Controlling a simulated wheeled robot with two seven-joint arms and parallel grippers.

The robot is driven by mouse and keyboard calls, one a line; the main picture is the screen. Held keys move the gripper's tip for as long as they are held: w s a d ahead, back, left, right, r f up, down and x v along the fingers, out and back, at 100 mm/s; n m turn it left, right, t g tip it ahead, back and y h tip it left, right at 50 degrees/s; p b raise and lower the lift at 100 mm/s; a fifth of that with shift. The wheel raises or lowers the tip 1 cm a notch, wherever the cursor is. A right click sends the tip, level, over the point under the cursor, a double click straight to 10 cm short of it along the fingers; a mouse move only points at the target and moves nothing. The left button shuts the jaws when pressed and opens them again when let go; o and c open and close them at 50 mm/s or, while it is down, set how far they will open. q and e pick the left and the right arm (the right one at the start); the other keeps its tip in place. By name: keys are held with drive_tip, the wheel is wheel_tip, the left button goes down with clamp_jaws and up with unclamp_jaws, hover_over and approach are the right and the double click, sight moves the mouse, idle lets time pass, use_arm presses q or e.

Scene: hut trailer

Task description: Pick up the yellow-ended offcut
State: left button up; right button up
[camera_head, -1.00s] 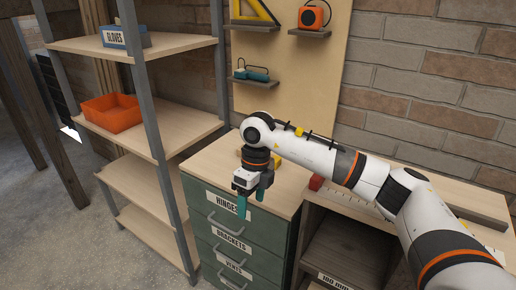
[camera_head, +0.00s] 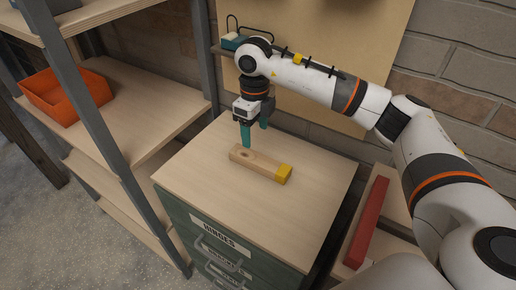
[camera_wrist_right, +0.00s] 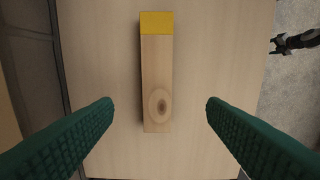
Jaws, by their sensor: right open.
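The yellow-ended offcut (camera_head: 262,163) is a short pale wood block with a dark knot and one yellow end. It lies flat on top of the green drawer cabinet (camera_head: 225,244). In the right wrist view the offcut (camera_wrist_right: 157,75) runs up the picture, yellow end at the top, knot end nearer me. My right gripper (camera_head: 254,143) is above the knot end, pointing down. In the right wrist view its teal fingers (camera_wrist_right: 160,105) are wide apart on either side of the offcut, touching nothing.
A shelf unit with an orange bin (camera_head: 66,95) stands left of the cabinet. A small wall shelf with a teal tool (camera_head: 234,41) is behind my right arm. A red bar (camera_head: 366,222) lies on the lower bench at right. The cabinet top around the offcut is clear.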

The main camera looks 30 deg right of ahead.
drive_tip(key=p, duration=0.1)
hover_over(258, 159)
drive_tip(key=f, duration=0.5)
drive_tip(key=shift+s+a+f, duration=0.1)
drive_tip(key=shift+s+a, duration=0.05)
drive_tip(key=shift+a, duration=0.1)
drive_tip(key=shift+f, duration=0.35)
drive_tip(key=f+p, duration=0.1)
drive_tip(key=f, duration=0.1)
drive_tip(key=shift+d+f+p, duration=0.3)
drive_tip(key=shift+f+p, duration=0.05)
wheel_tip(258, 159, down, 2)
drive_tip(key=shift+f, duration=0.1)
drive_tip(key=shift+w+f, duration=0.2)
use_arm(q)
drive_tip(key=r, duration=0.1)
drive_tip(key=s+r, duration=0.2)
drive_tip(key=shift+s+a, duration=0.2)
drive_tip(key=shift+a, duration=0.05)
use_arm(e)
drive_tip(key=c, duration=1.1)
